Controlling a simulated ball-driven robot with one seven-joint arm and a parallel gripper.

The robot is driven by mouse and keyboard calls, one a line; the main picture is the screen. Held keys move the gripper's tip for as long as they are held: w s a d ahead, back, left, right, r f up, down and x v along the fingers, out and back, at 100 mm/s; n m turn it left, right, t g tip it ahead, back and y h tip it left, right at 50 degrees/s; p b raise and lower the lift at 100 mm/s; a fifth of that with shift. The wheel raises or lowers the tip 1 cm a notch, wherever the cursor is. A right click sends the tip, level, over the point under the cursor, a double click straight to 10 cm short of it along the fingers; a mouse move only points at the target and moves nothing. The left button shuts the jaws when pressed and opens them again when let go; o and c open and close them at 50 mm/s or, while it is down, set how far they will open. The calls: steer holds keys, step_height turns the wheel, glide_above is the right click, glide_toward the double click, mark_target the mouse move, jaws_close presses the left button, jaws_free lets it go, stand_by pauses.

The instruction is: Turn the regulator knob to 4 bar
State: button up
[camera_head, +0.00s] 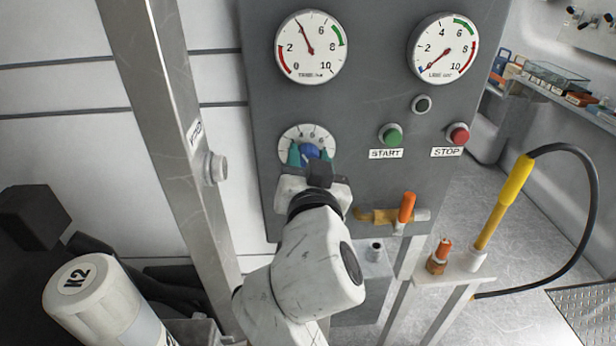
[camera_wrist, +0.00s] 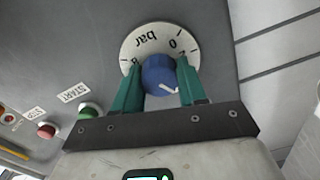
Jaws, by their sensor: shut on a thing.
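The blue regulator knob (camera_head: 310,152) sits on a round white dial (camera_head: 322,133) on the grey panel. My gripper (camera_head: 308,157) has its teal fingers on either side of the knob, shut on it. In the wrist view, the fingers flank the knob (camera_wrist: 157,72) and its white mark points to the lower right. The dial (camera_wrist: 150,42) appears upside down there, with "bar" and 0 readable; other marks are partly hidden. The left gauge (camera_head: 311,60) has its needle up-left, between 2 and 6, around where 4 would be.
The right gauge (camera_head: 443,60) has its needle near the low end. Green START (camera_head: 390,135) and red STOP (camera_head: 458,134) buttons lie right of the knob. An orange-handled valve (camera_head: 407,208) is below them. A metal post (camera_head: 165,110) stands left of the panel.

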steer(key=shift+r+m+b, duration=0.2)
steer(key=shift+m+b, duration=0.7)
steer(key=shift+m, duration=0.1)
steer(key=shift+r, duration=0.1)
steer(key=o, duration=1.1)
steer(key=shift+c, duration=0.2)
steer(key=shift+f, duration=0.2)
steer(key=s, duration=0.7)
steer(key=shift+s, duration=0.3)
